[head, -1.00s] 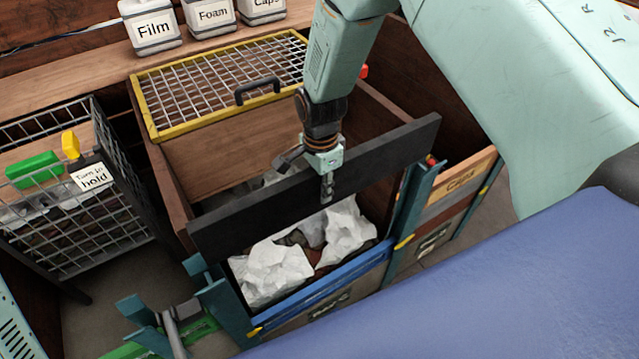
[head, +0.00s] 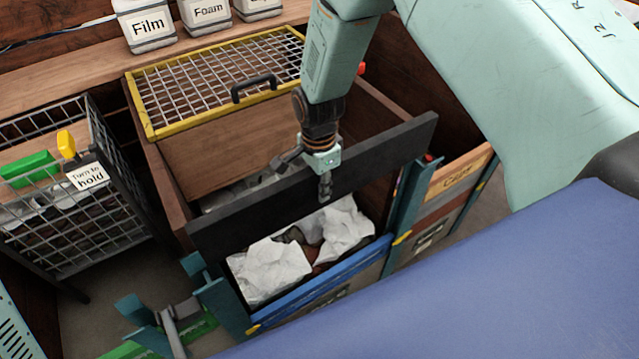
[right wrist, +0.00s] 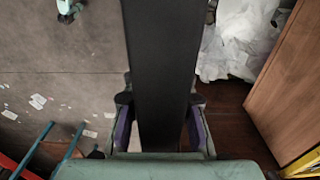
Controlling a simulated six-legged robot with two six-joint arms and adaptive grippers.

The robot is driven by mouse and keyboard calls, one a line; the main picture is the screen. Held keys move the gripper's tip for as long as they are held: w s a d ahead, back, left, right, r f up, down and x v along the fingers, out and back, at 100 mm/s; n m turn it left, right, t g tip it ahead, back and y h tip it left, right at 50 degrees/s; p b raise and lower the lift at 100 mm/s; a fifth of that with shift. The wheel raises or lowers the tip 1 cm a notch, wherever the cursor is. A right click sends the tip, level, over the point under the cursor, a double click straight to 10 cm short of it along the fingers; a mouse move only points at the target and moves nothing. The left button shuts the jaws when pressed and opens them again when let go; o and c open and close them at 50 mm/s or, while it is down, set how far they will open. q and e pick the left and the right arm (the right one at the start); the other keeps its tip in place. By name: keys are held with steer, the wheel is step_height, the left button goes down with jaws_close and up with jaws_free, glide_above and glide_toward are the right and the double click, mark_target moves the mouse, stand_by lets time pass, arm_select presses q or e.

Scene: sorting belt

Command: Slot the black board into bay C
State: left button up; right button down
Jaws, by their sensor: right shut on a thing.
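The black board (head: 250,205) is long and flat. In the head view it stands on edge, running from lower left to upper right across an open wooden-sided bay (head: 178,205). My right gripper (head: 314,172) is shut on the board near its middle, with a finger on its near face. In the right wrist view the board (right wrist: 162,60) fills the middle between the two purple-padded fingers (right wrist: 160,118). Whether the board touches the posts at its ends is unclear. I cannot read a letter C on any bay.
Crumpled white paper (head: 268,270) lies in the bay, behind a blue front rail (head: 330,282). Teal uprights (head: 408,205) flank the opening. A yellow-framed mesh lid (head: 215,82) covers the back. A wire cage (head: 110,215) stands left; a labelled bin (head: 455,180) stands right.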

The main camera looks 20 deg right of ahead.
mark_target(318, 206)
steer(key=shift+w+f+b, duration=0.15)
steer(key=shift+f+b, duration=0.15)
steer(key=shift+f, duration=0.1)
steer(key=shift+s+f+b, duration=0.25)
steer(key=shift+f+b, duration=0.65)
steer(key=shift+f, duration=0.3)
steer(key=f+b, duration=0.1)
steer(key=f, duration=0.1)
steer(key=f+b, duration=0.2)
steer(key=shift+w+f, duration=0.2)
steer(key=shift+f, duration=0.05)
step_height(318, 206, down, 35)
steer(key=b, duration=2.6)
steer(key=shift+s+b, duration=0.1)
steer(key=shift+b, duration=0.3)
steer(key=shift+f+b, duration=0.45)
steer(key=shift+f, duration=0.05)
